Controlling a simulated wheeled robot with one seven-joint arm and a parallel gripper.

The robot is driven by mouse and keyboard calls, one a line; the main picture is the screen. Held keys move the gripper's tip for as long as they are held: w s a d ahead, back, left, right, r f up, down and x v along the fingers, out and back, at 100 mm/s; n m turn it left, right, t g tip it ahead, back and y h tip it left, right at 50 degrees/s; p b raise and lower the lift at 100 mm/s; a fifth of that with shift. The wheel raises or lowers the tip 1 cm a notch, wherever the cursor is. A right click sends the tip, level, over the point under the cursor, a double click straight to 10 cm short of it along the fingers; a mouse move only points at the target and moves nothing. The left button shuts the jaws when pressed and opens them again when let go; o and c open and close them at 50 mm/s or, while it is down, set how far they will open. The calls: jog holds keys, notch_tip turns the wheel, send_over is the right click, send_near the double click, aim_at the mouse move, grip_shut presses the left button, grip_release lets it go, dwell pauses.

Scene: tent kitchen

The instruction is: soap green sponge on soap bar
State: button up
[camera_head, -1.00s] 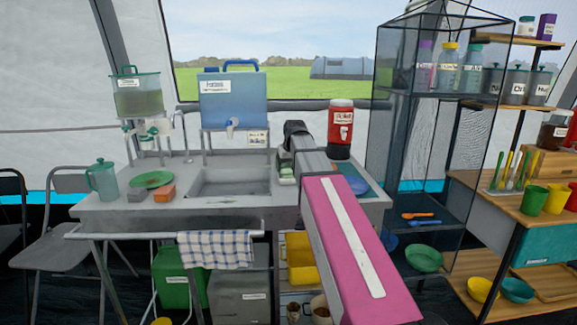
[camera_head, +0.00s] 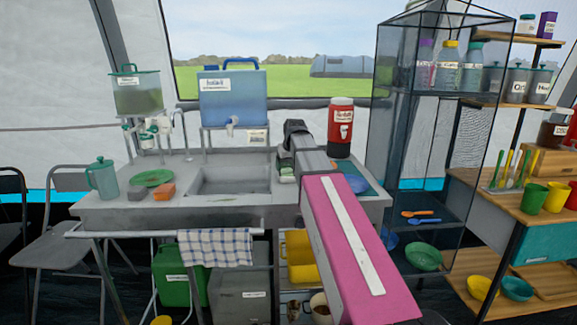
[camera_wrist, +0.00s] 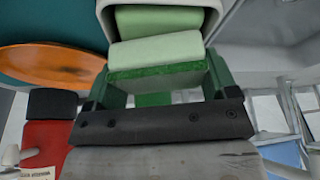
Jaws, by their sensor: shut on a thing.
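My gripper (camera_wrist: 163,78) is shut on the green sponge (camera_wrist: 155,52), a pale green block with a darker green layer, in the wrist view. The soap bar (camera_wrist: 158,18) is a green block in a white dish (camera_wrist: 213,8), right beside the sponge in the picture. The sponge overlaps part of the soap bar, and I cannot tell whether they touch. In the head view my gripper (camera_head: 287,158) is over the counter right of the sink basin. The pale green shapes there are small and partly hidden by my arm.
The sink basin (camera_head: 230,182) lies left of my gripper. A red drink cooler (camera_head: 341,128) stands behind on the right. A blue plate (camera_head: 357,185) lies on a teal mat. An orange brick-like block (camera_head: 165,192) and a green plate (camera_head: 153,178) are on the left counter.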

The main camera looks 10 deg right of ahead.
aim_at(289, 163)
jog(key=shift+r, duration=3.5)
jog(key=shift+s, duration=0.1)
